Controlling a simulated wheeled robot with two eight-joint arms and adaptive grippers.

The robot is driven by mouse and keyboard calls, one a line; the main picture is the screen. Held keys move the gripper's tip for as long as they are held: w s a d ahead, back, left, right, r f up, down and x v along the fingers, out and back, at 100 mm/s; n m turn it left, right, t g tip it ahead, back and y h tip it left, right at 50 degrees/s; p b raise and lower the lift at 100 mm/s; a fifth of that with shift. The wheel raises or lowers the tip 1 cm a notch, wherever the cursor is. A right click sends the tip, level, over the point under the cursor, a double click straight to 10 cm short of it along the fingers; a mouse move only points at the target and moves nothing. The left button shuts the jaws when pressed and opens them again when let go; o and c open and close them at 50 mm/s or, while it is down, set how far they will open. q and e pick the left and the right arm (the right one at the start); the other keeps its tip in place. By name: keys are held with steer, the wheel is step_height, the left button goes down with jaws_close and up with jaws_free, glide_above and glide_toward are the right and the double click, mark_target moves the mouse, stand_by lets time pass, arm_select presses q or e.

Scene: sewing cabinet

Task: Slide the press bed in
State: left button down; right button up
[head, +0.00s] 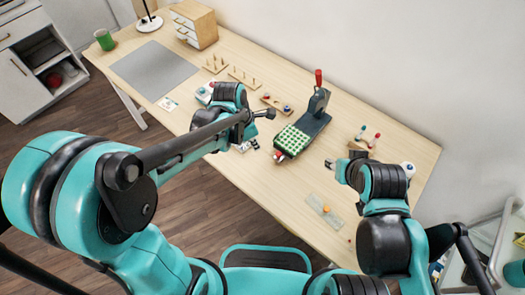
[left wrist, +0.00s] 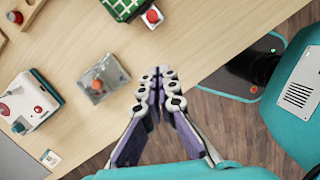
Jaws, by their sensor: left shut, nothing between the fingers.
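The press (head: 318,108) stands at the middle of the table, a dark body with an upright red-topped lever. Its bed (head: 292,140), covered in green and white checks, juts out from the body toward the table's front edge. A red knob (left wrist: 152,16) is on the bed's near end in the left wrist view. My left gripper (head: 252,144) is shut and empty, left of the bed; in the left wrist view its fingertips (left wrist: 160,72) are apart from the knob. My right gripper (head: 335,164) is right of the press, its fingers too small to read.
A grey block with an orange knob (left wrist: 97,80) and a teal and white device (left wrist: 28,103) lie left of the left gripper. A small pin stand (head: 367,138) is right of the press. A clear plate (head: 325,211) lies near the front edge.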

mark_target(288, 139)
arm_select(q)
steer(key=b+x, duration=0.3)
steer(key=x, duration=0.5)
steer(key=shift+w+f+b, duration=0.1)
steer(key=shift+f+b, duration=0.25)
steer(key=shift+f, duration=0.05)
steer(key=d, duration=0.1)
steer(key=w+d+f+b, duration=0.1)
steer(key=shift+w+d+f, duration=0.1)
steer(key=shift+w+d, duration=0.1)
steer(key=shift+d, duration=0.2)
steer(key=shift+w+d, duration=0.25)
steer(key=shift+d, duration=0.2)
steer(key=w+d, duration=0.1)
steer(key=w, duration=0.1)
steer(key=w+d, duration=0.2)
steer(key=w, duration=0.1)
steer(key=w+d, duration=0.2)
steer(key=shift+w+d, duration=0.25)
